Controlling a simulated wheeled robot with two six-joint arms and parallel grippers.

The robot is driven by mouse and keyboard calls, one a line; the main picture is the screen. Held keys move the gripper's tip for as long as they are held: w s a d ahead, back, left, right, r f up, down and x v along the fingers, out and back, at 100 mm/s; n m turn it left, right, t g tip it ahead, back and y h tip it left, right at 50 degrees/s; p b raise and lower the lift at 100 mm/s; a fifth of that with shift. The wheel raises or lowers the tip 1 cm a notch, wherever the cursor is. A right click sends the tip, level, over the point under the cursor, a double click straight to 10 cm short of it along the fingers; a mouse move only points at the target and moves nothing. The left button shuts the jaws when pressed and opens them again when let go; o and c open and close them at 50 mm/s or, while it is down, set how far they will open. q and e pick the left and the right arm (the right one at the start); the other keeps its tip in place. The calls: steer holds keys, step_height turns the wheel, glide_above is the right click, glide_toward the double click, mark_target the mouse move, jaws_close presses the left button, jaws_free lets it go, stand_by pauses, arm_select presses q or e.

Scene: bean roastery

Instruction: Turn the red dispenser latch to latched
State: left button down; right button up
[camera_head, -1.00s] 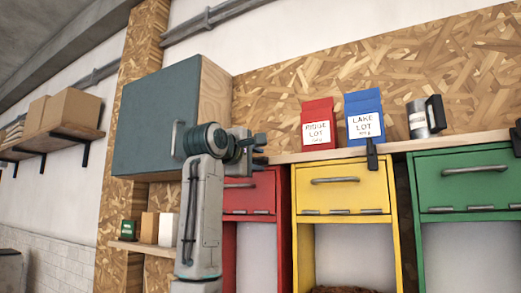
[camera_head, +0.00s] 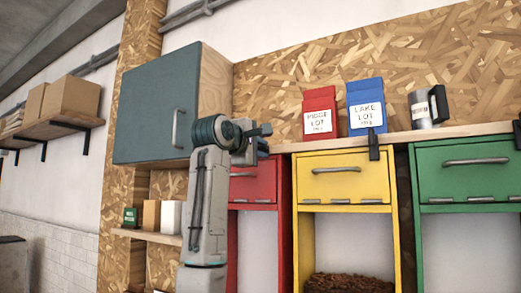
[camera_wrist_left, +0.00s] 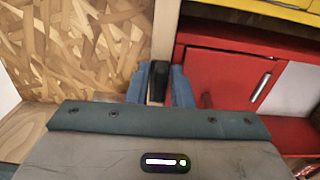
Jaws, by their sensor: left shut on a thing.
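The red dispenser (camera_head: 254,183) stands at the left of a row of three, its upper part partly behind my left arm. My left gripper (camera_head: 263,139) is at its top, by the edge of the wooden shelf. In the left wrist view the blue fingers of my left gripper (camera_wrist_left: 160,82) are closed on the black latch (camera_wrist_left: 158,84), one finger on each side. The red dispenser's front (camera_wrist_left: 222,80) lies to the right there. In the head view the gripper hides this latch, and its exact angle is hard to tell. My right gripper is not in view.
Yellow (camera_head: 343,174) and green (camera_head: 466,172) dispensers stand to the right, with black upright latches (camera_head: 374,144) at their tops. A teal cabinet (camera_head: 150,112) hangs close to my left arm.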

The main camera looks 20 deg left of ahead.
arm_select(q)
steer(key=shift+f+n+b, duration=0.15)
steer(key=shift+n+b, duration=0.8)
steer(key=shift+n, duration=0.15)
steer(key=n+b, duration=0.2)
steer(key=n, duration=0.1)
steer(key=shift+n, duration=0.3)
steer(key=n+b, duration=0.2)
steer(key=n, duration=0.1)
steer(key=shift+n+b, duration=0.3)
steer(key=shift+n, duration=0.1)
steer(key=n+b, duration=0.1)
steer(key=n, duration=0.2)
steer(key=shift+n+b, duration=0.3)
steer(key=shift+b, duration=0.1)
steer(key=shift+n+b, duration=0.4)
steer(key=n+b, duration=0.2)
steer(key=b, duration=0.1)
steer(key=shift+f+b, duration=0.15)
steer(key=shift+b, duration=0.25)
steer(key=shift+n+b, duration=0.9)
steer(key=shift+b, duration=0.55)
steer(key=shift+r, duration=0.2)
steer(key=c, duration=1.5)
jaws_free()
steer(key=shift+w, duration=0.1)
